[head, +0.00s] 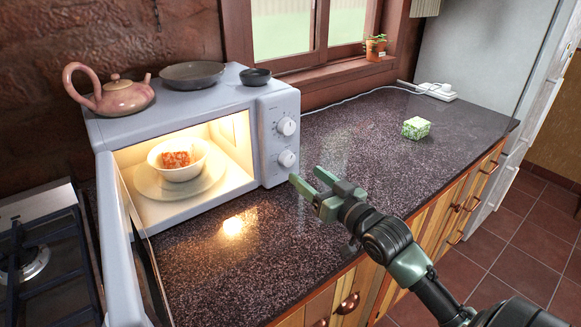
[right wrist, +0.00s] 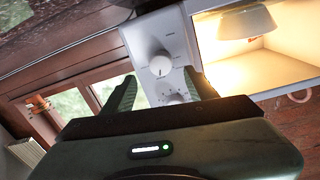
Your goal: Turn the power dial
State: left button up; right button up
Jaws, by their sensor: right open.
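The white microwave (head: 190,110) stands on the dark counter with two round white dials on its right-hand panel. The upper dial (head: 287,126) and lower dial (head: 286,158) both show clearly; I cannot read which is the power dial. My right gripper (head: 312,182) is open and empty, just right of and below the lower dial, apart from it. The right wrist view is upside down. There the lower dial (right wrist: 161,65) shows between the open fingers, and the upper dial (right wrist: 172,98) is partly hidden by the gripper body. My left gripper is not in view.
The microwave door (head: 125,245) hangs open at the left. Inside, a white bowl (head: 176,170) with food sits on a plate. A teapot (head: 115,95) and two dark dishes stand on top.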

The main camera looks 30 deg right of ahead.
aim_at(290, 161)
jog(key=w, duration=0.6)
jog(key=shift+w+a+r+p, duration=0.1)
jog(key=shift+w+a+p, duration=0.05)
jog(key=shift+w+p, duration=0.25)
grip_shut()
